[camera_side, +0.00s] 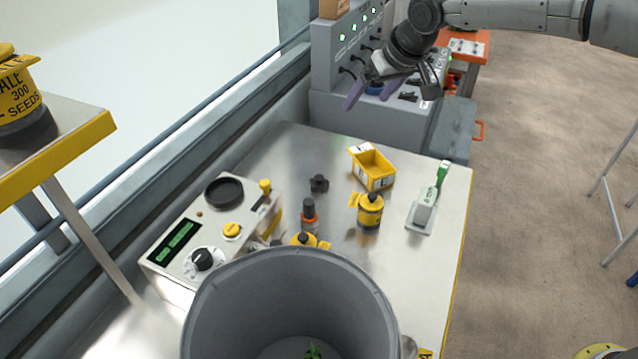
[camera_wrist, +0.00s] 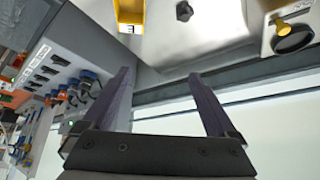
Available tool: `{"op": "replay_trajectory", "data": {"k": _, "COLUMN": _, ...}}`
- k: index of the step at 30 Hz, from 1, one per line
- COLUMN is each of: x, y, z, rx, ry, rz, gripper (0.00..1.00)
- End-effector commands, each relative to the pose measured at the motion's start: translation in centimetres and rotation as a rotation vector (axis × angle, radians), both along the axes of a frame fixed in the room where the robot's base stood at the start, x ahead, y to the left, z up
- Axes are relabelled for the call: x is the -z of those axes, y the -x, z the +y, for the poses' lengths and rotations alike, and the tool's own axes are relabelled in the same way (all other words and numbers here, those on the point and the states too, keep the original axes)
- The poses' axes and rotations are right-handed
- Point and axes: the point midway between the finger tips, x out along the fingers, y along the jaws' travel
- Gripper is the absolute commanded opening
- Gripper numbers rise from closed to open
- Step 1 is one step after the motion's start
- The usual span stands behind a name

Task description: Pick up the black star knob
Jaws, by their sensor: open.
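The black star knob (camera_side: 319,183) lies on the metal table, between the grey machine with the black dish and the yellow bin. It shows small and dark at the top of the wrist view (camera_wrist: 184,11). My gripper (camera_side: 369,97) is high at the back of the table, in front of the grey panel and well apart from the knob. Its two purple fingers are spread with nothing between them, as the wrist view also shows (camera_wrist: 160,78).
A yellow bin (camera_side: 373,172) stands right of the knob. An orange-banded bottle (camera_side: 309,217) and a yellow-black pot (camera_side: 369,212) stand in front. The machine (camera_side: 170,242) is left. A large grey bucket (camera_side: 225,300) fills the foreground. The table's back centre is clear.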

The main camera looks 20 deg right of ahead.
Motion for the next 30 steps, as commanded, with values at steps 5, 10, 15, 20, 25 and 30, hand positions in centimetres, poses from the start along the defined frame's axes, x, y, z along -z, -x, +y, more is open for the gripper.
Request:
{"op": "replay_trajectory", "data": {"k": 5, "x": 7.5, "y": -1.5, "z": 3.8, "rx": -0.052, "ry": 0.032, "rz": 0.085, "gripper": 0.93}}
{"op": "replay_trajectory", "data": {"k": 10, "x": 11.6, "y": -1.0, "z": 5.4, "rx": -0.078, "ry": 0.054, "rz": 0.144, "gripper": 0.93}}
{"op": "replay_trajectory", "data": {"k": 15, "x": 13.6, "y": -1.3, "z": 6.0, "rx": -0.086, "ry": 0.058, "rz": 0.154, "gripper": 0.93}}
{"op": "replay_trajectory", "data": {"k": 20, "x": 16.4, "y": -2.5, "z": 6.2, "rx": -0.085, "ry": 0.058, "rz": 0.154, "gripper": 0.93}}
{"op": "replay_trajectory", "data": {"k": 25, "x": 18.8, "y": -3.6, "z": 6.4, "rx": -0.085, "ry": 0.057, "rz": 0.151, "gripper": 0.93}}
{"op": "replay_trajectory", "data": {"k": 30, "x": 19.8, "y": -4.0, "z": 6.5, "rx": -0.085, "ry": 0.057, "rz": 0.149, "gripper": 0.93}}
